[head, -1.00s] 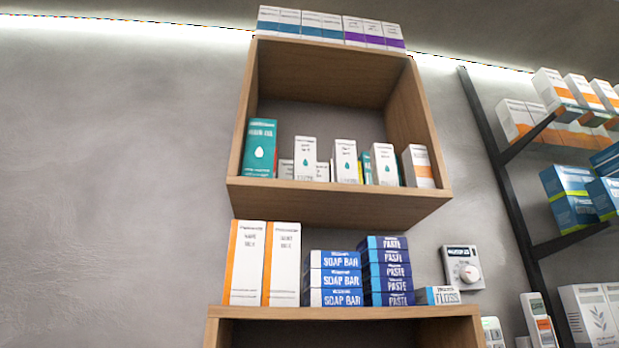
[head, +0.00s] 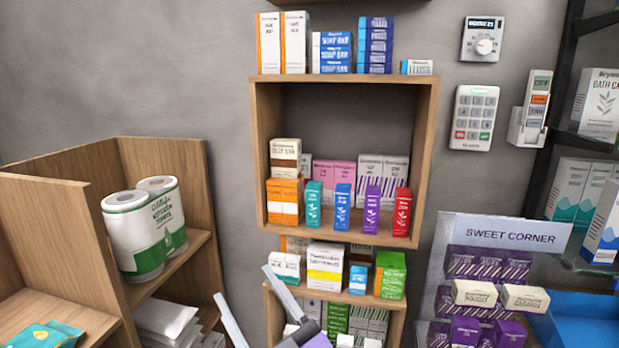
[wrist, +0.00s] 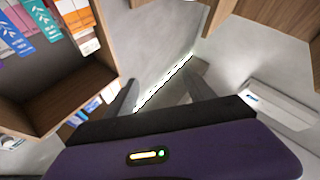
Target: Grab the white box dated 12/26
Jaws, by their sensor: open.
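No date of 12/26 is legible on any box, so I cannot tell which white box it is. White boxes in the head view include two tall orange-striped ones (head: 281,45) on top of the wooden shelf, a white box with a yellow band (head: 325,265) on the lower shelf, and small white boxes (head: 285,266) beside it. A cream-white box (head: 285,158) sits on an orange box in the middle compartment. My gripper (head: 243,282) is low in the head view, left of the lower shelf. It is open and empty, also in the wrist view (wrist: 160,78).
The wooden wall shelf (head: 258,125) holds several small coloured boxes. A wooden unit (head: 165,160) with paper-towel rolls (head: 140,225) stands at left. A Sweet Corner display (head: 515,236) is at lower right. Bare wall lies between unit and shelf.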

